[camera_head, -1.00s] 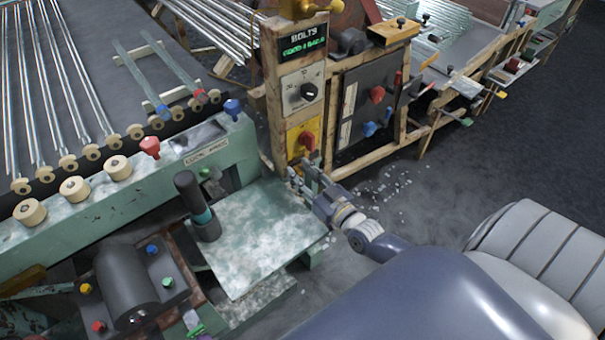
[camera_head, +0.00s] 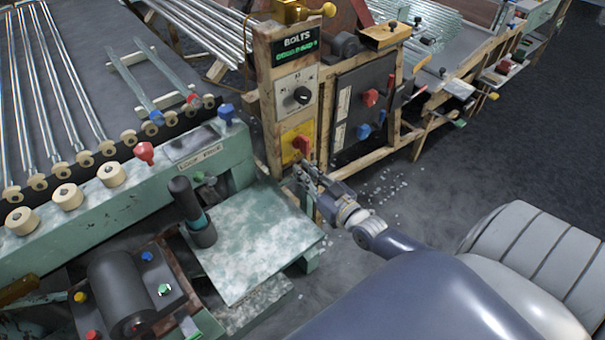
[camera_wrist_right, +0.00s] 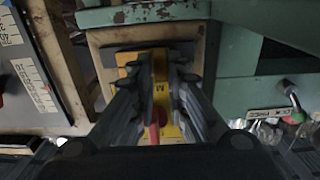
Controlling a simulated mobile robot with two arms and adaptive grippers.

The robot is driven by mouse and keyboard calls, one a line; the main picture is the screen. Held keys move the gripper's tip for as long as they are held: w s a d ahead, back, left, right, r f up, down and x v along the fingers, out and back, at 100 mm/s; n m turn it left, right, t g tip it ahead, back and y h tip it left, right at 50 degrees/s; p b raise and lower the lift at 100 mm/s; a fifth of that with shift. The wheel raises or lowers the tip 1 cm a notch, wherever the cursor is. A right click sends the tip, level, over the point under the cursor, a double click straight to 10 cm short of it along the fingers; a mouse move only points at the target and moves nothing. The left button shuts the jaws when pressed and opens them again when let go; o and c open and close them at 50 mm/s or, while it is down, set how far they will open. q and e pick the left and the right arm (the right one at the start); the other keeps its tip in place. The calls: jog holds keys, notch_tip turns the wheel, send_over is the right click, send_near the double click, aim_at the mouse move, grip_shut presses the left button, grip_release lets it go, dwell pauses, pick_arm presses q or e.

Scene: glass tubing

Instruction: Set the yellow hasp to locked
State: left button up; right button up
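A yellow plate with a red handle, which I take for the yellow hasp (camera_head: 289,147), is on the lower part of the wooden post under the "BOLTS" sign. The red handle (camera_head: 302,144) sticks out from it. My right gripper (camera_head: 302,172) is just below and in front of it. In the right wrist view the yellow plate (camera_wrist_right: 172,128) shows between and behind the spread fingers of my right gripper (camera_wrist_right: 158,75). Red shows low between the fingers (camera_wrist_right: 155,126). The fingers look open; contact with the handle cannot be told. My left gripper is not in view.
A white dial panel (camera_head: 296,92) sits above the plate. A dark panel with red and blue knobs (camera_head: 362,112) is to its right. The green machine with a pale plate (camera_head: 255,240) stands left of my right arm. Open floor (camera_head: 430,190) lies to the right.

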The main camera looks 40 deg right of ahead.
jog(key=shift+o, duration=1.2)
jog(key=shift+d, duration=0.2)
jog(key=s, duration=1.2)
jog(key=shift+d, duration=0.45)
